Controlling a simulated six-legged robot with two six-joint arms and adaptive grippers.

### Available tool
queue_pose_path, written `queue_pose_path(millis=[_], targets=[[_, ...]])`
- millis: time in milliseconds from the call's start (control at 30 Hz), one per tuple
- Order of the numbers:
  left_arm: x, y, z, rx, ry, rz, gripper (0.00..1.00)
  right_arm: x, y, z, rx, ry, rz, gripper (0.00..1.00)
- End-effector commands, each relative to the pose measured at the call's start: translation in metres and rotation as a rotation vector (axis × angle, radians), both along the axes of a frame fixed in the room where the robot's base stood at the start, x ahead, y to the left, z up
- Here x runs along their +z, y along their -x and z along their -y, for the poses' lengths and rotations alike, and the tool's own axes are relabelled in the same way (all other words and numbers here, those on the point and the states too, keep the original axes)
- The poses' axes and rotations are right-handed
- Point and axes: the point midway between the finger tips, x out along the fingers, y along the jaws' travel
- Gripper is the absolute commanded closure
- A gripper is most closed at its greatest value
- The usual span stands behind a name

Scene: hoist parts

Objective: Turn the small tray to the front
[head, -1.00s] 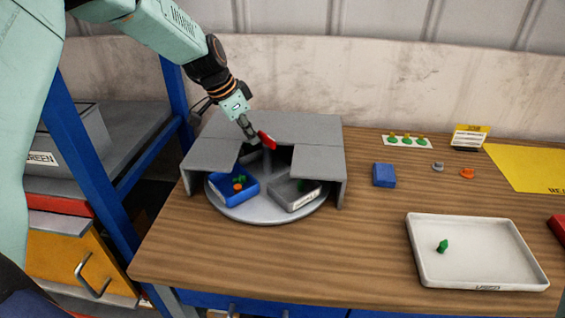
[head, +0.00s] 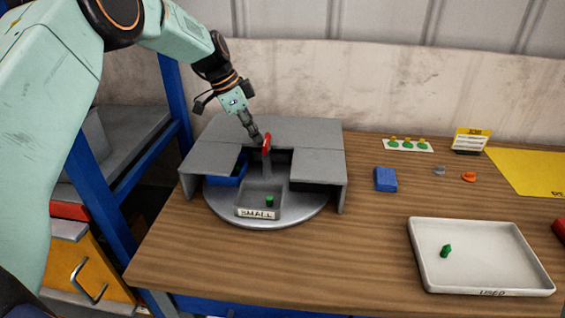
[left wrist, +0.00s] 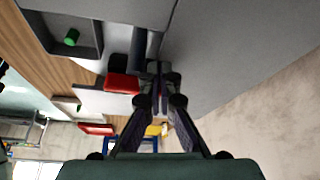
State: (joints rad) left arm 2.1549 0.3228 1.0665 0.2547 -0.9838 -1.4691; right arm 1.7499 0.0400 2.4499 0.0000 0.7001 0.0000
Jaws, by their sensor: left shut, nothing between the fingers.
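The small tray (head: 262,201), grey with a "SMALL" label on its front edge, faces the front of the round turntable (head: 225,213) in the gap of the grey cover. A green piece (head: 270,201) lies in it; both also show in the left wrist view, the tray (left wrist: 88,44) and the piece (left wrist: 71,37). A blue tray (head: 228,172) sits to the left, partly under the cover. A red-topped handle (head: 267,142) rises from the turntable's middle. My left gripper (head: 257,138) is shut and empty, right beside the handle; contact is unclear. My right gripper is not in view.
The grey cover (head: 318,165) stands around the turntable. To the right are a blue block (head: 385,179), small grey and orange parts, and a white tray (head: 425,270) holding a green piece (head: 446,251). The wood between is clear.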

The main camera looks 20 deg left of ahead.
Motion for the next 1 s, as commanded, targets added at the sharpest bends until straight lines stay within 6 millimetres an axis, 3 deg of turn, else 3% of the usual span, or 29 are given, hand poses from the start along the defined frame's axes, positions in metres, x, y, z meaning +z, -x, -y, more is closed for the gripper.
queue_pose_path(millis=[267,1000], targets=[[0.005,0.002,-0.004,0.0,0.0,0.0,1.0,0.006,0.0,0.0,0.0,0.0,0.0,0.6],[0.062,0.002,-0.004,0.001,0.0,0.0,1.0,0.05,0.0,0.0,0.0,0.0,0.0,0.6]])
